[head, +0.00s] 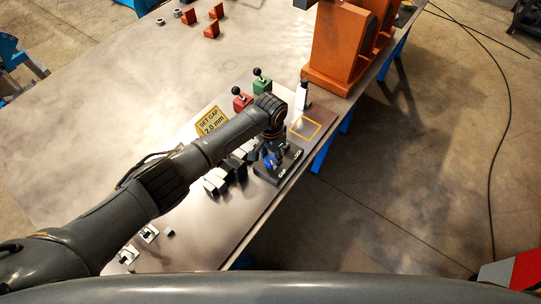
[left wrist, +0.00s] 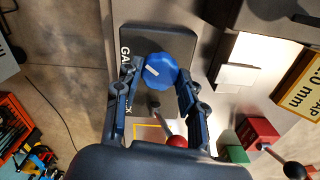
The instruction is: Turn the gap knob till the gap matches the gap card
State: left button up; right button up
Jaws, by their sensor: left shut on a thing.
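The blue gap knob (left wrist: 160,68) with a white mark sits on a dark box (left wrist: 183,42) in the left wrist view. My left gripper (left wrist: 157,80) has its two fingers on either side of the knob, shut on it. In the head view my left gripper (head: 270,157) comes down on the box (head: 266,179), which is labelled GAP and LOCK; the knob is mostly hidden there. A red ball-ended lever (left wrist: 175,141) stands near the lock end. The yellow gap card (head: 211,121) reads SET GAP 2.0 mm. My right gripper is not in view.
A red block (head: 242,102) and a green block (head: 262,84), each with a black-ball lever, stand behind the box. A large orange machine (head: 333,45) stands beyond.

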pick_arm(q)
jog(key=m, duration=0.5)
jog(key=shift+m, duration=0.3)
jog(key=m+b, duration=0.1)
jog(key=m, duration=0.4)
jog(key=m+b, duration=0.1)
jog(key=m, duration=0.4)
jog(key=shift+m, duration=0.4)
jog(key=m+b, duration=0.1)
jog(key=m, duration=0.3)
jog(key=shift+m, duration=0.4)
jog(key=o, duration=1.1)
jog(key=shift+o, duration=0.2)
